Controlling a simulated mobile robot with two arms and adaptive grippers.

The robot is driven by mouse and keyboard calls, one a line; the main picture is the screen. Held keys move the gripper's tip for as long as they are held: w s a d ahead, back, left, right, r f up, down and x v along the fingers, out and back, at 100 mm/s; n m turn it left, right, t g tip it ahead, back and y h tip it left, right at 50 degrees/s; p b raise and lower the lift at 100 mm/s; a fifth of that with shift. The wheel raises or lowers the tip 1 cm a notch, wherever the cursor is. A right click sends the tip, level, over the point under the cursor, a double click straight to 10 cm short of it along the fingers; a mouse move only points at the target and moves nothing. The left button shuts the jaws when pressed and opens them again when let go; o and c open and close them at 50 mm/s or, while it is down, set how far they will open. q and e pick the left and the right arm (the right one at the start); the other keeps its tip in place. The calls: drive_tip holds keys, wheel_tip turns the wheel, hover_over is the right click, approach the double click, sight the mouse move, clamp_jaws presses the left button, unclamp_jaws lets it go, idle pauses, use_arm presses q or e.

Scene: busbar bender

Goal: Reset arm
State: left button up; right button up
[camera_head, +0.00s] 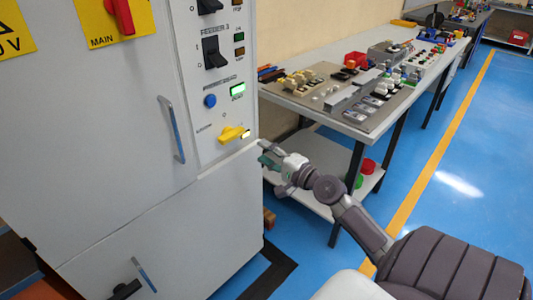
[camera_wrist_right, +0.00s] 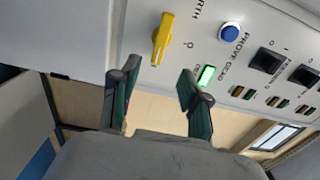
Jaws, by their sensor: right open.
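My right gripper (camera_head: 268,157) is beside the right edge of the grey cabinet, just below the yellow rotary switch (camera_head: 231,134). In the right wrist view its two green-padded fingers (camera_wrist_right: 158,100) are apart with nothing between them. The yellow switch (camera_wrist_right: 162,38) shows there above the fingers, apart from them. A lit green indicator (camera_wrist_right: 207,74) and a blue button (camera_wrist_right: 230,32) are to its right. My left gripper is in neither view.
The grey cabinet (camera_head: 95,130) fills the left, with a red main switch (camera_head: 122,14) and door handles. A workbench (camera_head: 330,112) with several parts stands at the right. Blue floor (camera_head: 475,190) is open beyond my arm.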

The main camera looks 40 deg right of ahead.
idle(0.4)
drive_tip(key=s+f+n+g+h+p, duration=0.1)
drive_tip(key=s+f+n+g+h, duration=0.2)
drive_tip(key=f, duration=1.7)
drive_tip(key=s+a+f+n+g+y+p, duration=0.1)
drive_tip(key=s+a+f+n+g, duration=0.15)
drive_tip(key=s+f, duration=0.4)
drive_tip(key=s+a+f+n+g, duration=0.1)
drive_tip(key=s+f+g, duration=0.2)
drive_tip(key=f, duration=0.7)
drive_tip(key=s+a+f+n+g, duration=0.2)
drive_tip(key=s+a+f+n, duration=0.2)
drive_tip(key=s, duration=0.6)
drive_tip(key=s+a+f+n+g+p, duration=0.1)
drive_tip(key=s+a+f+n+g, duration=0.2)
drive_tip(key=s, duration=0.8)
drive_tip(key=s+a+f+n+g+p, duration=0.1)
drive_tip(key=s+a+f+n+g, duration=0.2)
drive_tip(key=s+a+f+n, duration=0.3)
drive_tip(key=s+a+f, duration=0.3)
drive_tip(key=s+f, duration=0.2)
drive_tip(key=shift+a+f+y, duration=0.35)
drive_tip(key=shift+f+y, duration=0.05)
drive_tip(key=shift+g, duration=0.25)
